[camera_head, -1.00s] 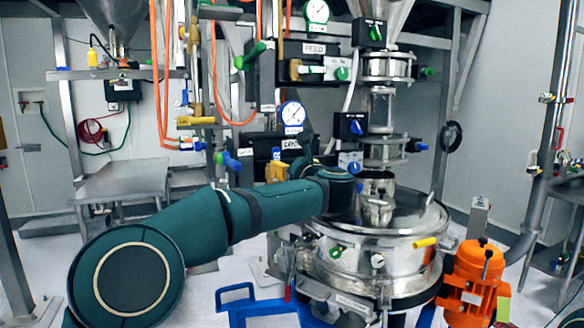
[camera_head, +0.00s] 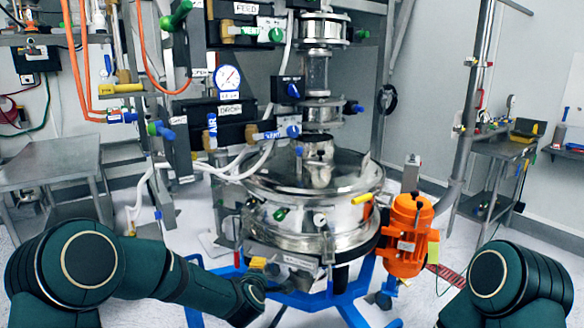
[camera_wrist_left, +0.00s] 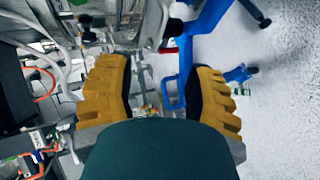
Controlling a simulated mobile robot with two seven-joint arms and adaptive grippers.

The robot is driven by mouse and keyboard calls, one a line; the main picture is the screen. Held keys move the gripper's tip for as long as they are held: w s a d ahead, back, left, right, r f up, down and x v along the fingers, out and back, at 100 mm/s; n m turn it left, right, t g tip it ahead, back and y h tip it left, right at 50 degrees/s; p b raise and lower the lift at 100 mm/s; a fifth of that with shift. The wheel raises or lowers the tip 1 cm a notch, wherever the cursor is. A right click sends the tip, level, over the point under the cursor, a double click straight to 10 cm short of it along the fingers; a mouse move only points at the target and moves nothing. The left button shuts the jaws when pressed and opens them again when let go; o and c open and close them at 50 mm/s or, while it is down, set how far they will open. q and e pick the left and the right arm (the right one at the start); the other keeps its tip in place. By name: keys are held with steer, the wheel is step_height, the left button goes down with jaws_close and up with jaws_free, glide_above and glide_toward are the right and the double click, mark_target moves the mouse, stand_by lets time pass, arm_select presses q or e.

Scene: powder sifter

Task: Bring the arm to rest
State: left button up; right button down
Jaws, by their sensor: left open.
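My left arm comes in from the left in the head view, low and bent, in front of the steel sifter (camera_head: 345,215). Its wrist end is in front of the sifter's lower left side, and the left gripper there is mostly hidden behind the wrist. In the left wrist view my left gripper (camera_wrist_left: 159,78) shows two yellow ribbed fingers, wide apart with nothing between them. A blue frame and grey floor show beyond the fingers. My right arm shows at the lower right of the head view; its gripper is out of view.
An orange motor (camera_head: 408,235) is on the sifter's right side, and blue legs (camera_head: 355,310) spread beneath it. Valves, a gauge (camera_head: 228,77) and hoses are behind. A grey metal table (camera_head: 50,165) stands at the left. Speckled floor is open at the right.

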arm_select(q)
steer(key=s+f+m+g+h, duration=0.2)
steer(key=s+f+m+g, duration=0.45)
steer(key=s+f, duration=0.7)
steer(key=s+f+m+g, duration=0.2)
steer(key=s+f+m, duration=0.2)
steer(key=s, duration=0.5)
steer(key=s+f+m+g+h, duration=0.1)
steer(key=s+f+m, duration=0.3)
steer(key=s, duration=0.6)
steer(key=shift+s+a+m+g, duration=0.35)
steer(key=shift+m+g, duration=0.1)
steer(key=shift+g, duration=0.4)
steer(key=shift+f, duration=0.1)
